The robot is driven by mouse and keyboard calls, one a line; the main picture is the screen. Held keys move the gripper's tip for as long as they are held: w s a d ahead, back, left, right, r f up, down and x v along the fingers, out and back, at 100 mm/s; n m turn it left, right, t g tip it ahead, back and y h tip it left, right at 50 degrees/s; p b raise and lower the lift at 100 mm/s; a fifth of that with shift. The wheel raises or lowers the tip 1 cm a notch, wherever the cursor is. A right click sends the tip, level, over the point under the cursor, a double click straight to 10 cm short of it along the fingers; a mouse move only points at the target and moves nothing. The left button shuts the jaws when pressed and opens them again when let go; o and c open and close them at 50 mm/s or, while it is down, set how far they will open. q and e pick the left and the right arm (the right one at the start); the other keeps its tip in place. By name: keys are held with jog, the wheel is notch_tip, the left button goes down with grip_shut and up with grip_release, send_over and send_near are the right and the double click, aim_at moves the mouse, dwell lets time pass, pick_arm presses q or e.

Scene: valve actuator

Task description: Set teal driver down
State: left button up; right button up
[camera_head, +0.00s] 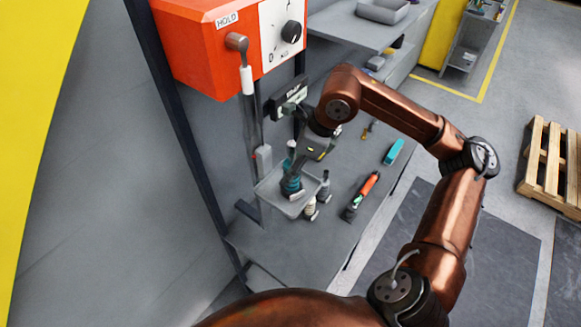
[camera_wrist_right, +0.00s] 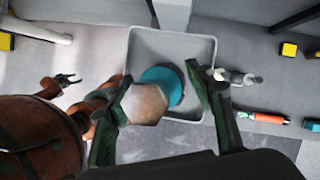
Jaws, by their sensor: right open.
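The teal driver (camera_head: 291,184) stands in the shallow grey tray (camera_head: 268,199) at the left end of the workbench. In the right wrist view its pale faceted top (camera_wrist_right: 145,103) and round teal body (camera_wrist_right: 172,78) show inside the tray (camera_wrist_right: 199,48). My right gripper (camera_head: 298,163) is directly above the driver. Its two fingers (camera_wrist_right: 163,90) are apart, one on each side of the driver, with no clear grip on it.
Small fittings (camera_head: 323,188), a red-handled tool (camera_head: 365,190) and a teal block (camera_head: 394,151) lie to the tray's right. The bench's front is clear. A wooden pallet (camera_head: 550,165) is on the floor.

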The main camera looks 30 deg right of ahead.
jog(key=shift+d+r, duration=0.1)
jog(key=shift+r, duration=0.2)
jog(key=b+v, duration=0.1)
jog(key=v, duration=1)
jog(key=shift+s+r+b, duration=0.15)
jog(key=shift+r+b, duration=0.1)
jog(key=shift+b, duration=0.15)
jog(key=shift+c, duration=0.5)
